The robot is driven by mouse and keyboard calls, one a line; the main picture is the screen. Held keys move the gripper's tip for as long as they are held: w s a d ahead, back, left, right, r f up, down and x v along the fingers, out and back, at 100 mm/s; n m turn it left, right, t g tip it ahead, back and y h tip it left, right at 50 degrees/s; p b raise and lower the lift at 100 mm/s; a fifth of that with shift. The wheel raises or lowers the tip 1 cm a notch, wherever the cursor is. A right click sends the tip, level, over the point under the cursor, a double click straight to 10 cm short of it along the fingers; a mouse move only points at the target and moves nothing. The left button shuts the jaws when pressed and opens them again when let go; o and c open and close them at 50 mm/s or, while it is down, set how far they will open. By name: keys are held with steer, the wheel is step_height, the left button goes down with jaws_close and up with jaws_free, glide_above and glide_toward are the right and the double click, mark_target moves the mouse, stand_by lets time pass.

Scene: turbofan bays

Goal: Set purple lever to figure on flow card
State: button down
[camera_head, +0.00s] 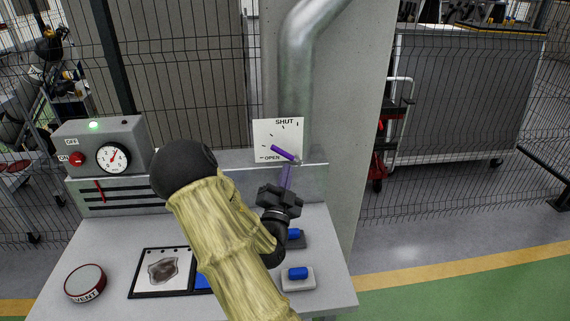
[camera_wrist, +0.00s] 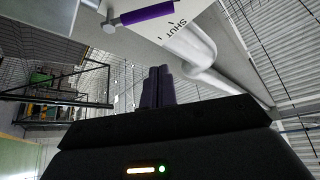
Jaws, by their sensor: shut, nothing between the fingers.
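The purple lever (camera_head: 284,153) is mounted on a white dial plate (camera_head: 264,137) marked SHUT at the top and OPEN at the lower left, with ticks between. Its grip points left and slightly up from a pivot at the plate's lower right. In the wrist view the purple lever (camera_wrist: 147,15) lies at the top edge. My gripper (camera_head: 287,172) is just below the lever, its fingers shut, empty and apart from it. In the wrist view my gripper (camera_wrist: 158,70) also shows closed fingers. I cannot make out a flow card with a readable figure.
A grey box (camera_head: 103,148) with a gauge, red button and green lamp stands at the left. On the bench lie a round VENT piece (camera_head: 85,283), a framed picture (camera_head: 163,272) and a blue-topped block (camera_head: 298,278). A pipe (camera_head: 296,60) rises behind the plate.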

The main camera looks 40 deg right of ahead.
step_height(320, 180, up, 4)
steer(key=p, duration=0.4)
glide_above(285, 155)
steer(key=s, duration=0.3)
steer(key=f, duration=0.1)
steer(key=w+a+f, duration=0.1)
steer(key=shift+w+f+p, duration=0.3)
steer(key=shift+f, duration=0.05)
steer(key=shift+w+a+f, duration=0.1)
steer(key=shift+f, duration=0.2)
steer(key=shift+f, duration=0.15)
